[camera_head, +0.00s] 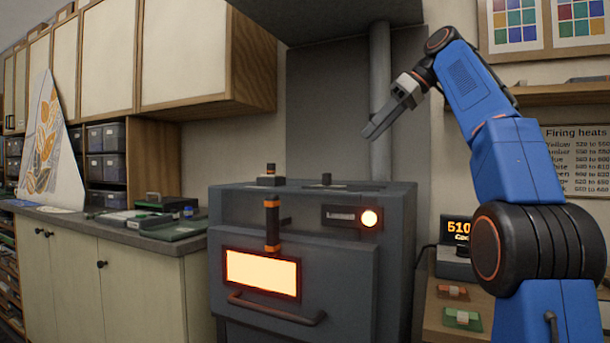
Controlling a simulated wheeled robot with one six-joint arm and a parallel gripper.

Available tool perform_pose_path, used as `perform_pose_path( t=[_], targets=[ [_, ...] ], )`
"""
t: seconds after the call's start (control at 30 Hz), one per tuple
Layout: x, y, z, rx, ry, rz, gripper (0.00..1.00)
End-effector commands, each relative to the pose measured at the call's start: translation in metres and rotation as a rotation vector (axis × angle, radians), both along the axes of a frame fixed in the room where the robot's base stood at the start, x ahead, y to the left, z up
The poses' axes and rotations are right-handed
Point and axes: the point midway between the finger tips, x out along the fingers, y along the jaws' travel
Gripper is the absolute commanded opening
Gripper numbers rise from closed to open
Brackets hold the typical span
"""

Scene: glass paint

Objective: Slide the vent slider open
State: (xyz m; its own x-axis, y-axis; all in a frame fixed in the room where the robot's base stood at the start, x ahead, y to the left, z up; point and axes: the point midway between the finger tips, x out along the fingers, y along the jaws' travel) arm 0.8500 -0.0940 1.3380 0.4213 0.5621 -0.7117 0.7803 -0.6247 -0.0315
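The grey kiln (391,262) stands in the middle with a glowing window (262,273) in its front. A dark upright handle with orange bands (272,226) stands above the window. I cannot tell for certain which of these is the vent slider, nor its position. My gripper (370,134) hangs in the air above the kiln's right part, pointing down and left. It touches nothing; whether its fingers are apart is not clear.
A pipe (379,80) rises behind the kiln, close to my gripper. A hood (340,18) hangs above. A curved bar handle (275,310) and a round lit lamp (369,218) are on the kiln's front. A counter (100,222) with trays stands at the left.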

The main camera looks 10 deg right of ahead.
Motion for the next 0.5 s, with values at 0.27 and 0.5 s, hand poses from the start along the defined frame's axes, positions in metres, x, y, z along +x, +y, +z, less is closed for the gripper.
perform_pose_path(
  t=[0.27,0.5],
  targets=[
    [0.003,-0.004,0.004,-0.014,-0.030,0.050,0.36],
    [0.010,0.007,-0.009,-0.012,-0.028,0.049,0.36]
  ],
)
